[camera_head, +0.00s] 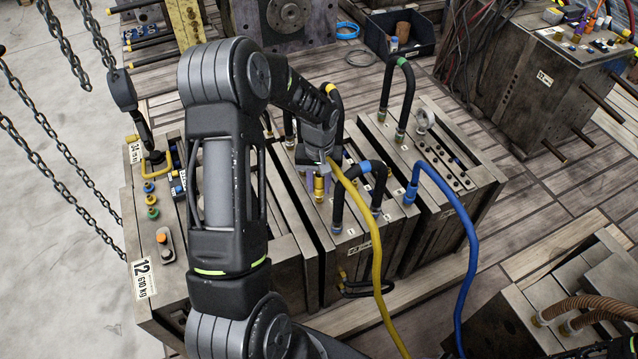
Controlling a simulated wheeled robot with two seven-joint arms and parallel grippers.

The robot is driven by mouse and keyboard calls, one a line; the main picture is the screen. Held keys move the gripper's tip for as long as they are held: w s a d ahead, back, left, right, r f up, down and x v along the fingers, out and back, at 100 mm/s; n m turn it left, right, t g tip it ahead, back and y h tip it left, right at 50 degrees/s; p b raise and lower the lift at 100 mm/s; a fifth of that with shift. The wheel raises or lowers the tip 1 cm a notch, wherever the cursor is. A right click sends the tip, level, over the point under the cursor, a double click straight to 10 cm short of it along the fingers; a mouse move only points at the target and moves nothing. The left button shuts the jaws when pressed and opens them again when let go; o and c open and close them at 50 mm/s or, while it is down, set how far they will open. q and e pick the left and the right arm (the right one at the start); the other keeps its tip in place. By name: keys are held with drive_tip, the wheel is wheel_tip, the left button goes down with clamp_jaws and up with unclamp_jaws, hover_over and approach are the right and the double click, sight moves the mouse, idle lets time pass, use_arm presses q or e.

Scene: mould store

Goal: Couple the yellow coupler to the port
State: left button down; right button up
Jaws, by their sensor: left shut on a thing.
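My left gripper (326,172) reaches down over the middle mould (372,238) and is shut at the end of the yellow hose (374,240). The yellow coupler at that hose end is mostly hidden by the gripper. A brass-coloured fitting (319,186) stands on the mould just below the gripper, with purple pieces beside it. I cannot tell whether the coupler touches it or which fitting is the port. The hose runs down to the lower edge of the picture. My right gripper does not show.
A blue hose (455,200) is on the right-hand mould (462,190). A mould marked 12 (142,279) is on the left, near hanging chains (50,150).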

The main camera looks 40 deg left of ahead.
use_arm(q)
drive_tip(key=shift+f, duration=0.15)
drive_tip(key=shift+f+b, duration=0.35)
drive_tip(key=shift+b, duration=0.05)
drive_tip(key=shift+f+b, duration=0.75)
drive_tip(key=shift+f, duration=0.05)
idle(1.6)
drive_tip(key=c, duration=1)
unclamp_jaws()
drive_tip(key=shift+c, duration=0.2)
wheel_tip(320, 180, up, 8)
drive_tip(key=shift+f, duration=0.1)
drive_tip(key=shift+f, duration=0.1)
